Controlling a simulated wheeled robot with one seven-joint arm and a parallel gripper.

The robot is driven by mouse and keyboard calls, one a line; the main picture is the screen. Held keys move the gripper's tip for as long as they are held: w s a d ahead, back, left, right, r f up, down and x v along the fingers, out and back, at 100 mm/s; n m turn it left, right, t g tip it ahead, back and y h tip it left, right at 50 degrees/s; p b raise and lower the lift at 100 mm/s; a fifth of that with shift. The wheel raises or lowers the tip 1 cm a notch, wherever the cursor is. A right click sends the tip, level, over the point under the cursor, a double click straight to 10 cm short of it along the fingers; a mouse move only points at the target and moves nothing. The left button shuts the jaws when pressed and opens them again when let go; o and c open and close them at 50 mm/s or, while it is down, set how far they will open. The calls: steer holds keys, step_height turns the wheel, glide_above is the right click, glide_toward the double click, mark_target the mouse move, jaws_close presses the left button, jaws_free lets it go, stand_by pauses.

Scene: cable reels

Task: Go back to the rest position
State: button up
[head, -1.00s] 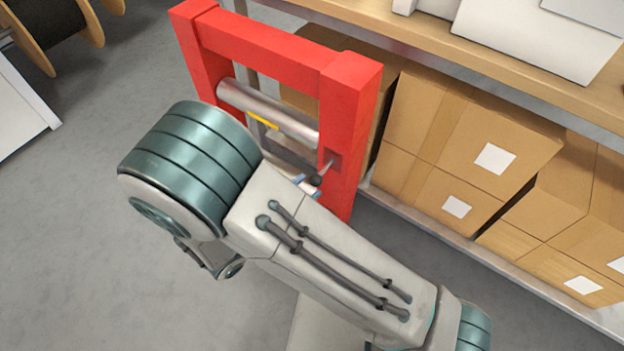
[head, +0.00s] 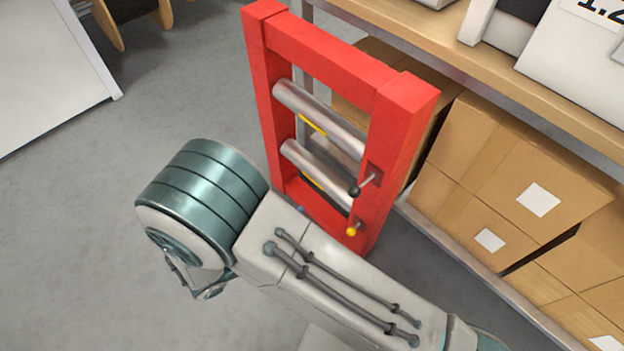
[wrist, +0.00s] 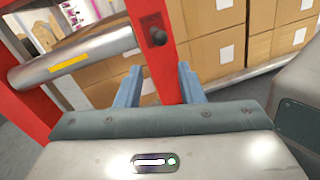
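My gripper (wrist: 160,88) shows in the wrist view with its two blue fingers apart and nothing between them. It points toward a red frame (head: 405,130) with two metal rollers (head: 318,115), each with a yellow mark. A dark-knobbed crank (head: 362,186) and a yellow knob (head: 352,231) are on the frame's right post. In the wrist view, a red post (wrist: 158,45) with a dark knob (wrist: 157,37) stands beyond the fingers, apart from them.
Cardboard boxes (head: 510,170) fill a lower shelf right of the frame, under a wooden shelf board (head: 450,55). A white cabinet (head: 45,70) and wooden reels (head: 120,20) are at upper left. Grey floor (head: 70,250) is clear at left.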

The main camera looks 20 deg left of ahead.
steer(key=w+d+r+m+g+p, duration=0.4)
steer(key=d+r+m+g+p, duration=0.3)
steer(key=d+r, duration=0.3)
steer(key=w+d+r+m+g+p, duration=0.55)
steer(key=d+r+g+p, duration=0.2)
steer(key=r, duration=0.55)
steer(key=s+d+r+m+t+y+p, duration=0.1)
steer(key=d+r+m+y+p, duration=0.4)
steer(key=r, duration=0.6)
steer(key=s+d+r+m+t+y+p, duration=0.1)
steer(key=d+r+m+y+p, duration=0.4)
steer(key=d+r+m+p, duration=0.4)
step_height(320, 180, up, 3)
steer(key=shift+s+d+m, duration=0.15)
steer(key=shift+s+m, duration=0.05)
steer(key=shift+m, duration=0.15)
steer(key=shift+d, duration=0.1)
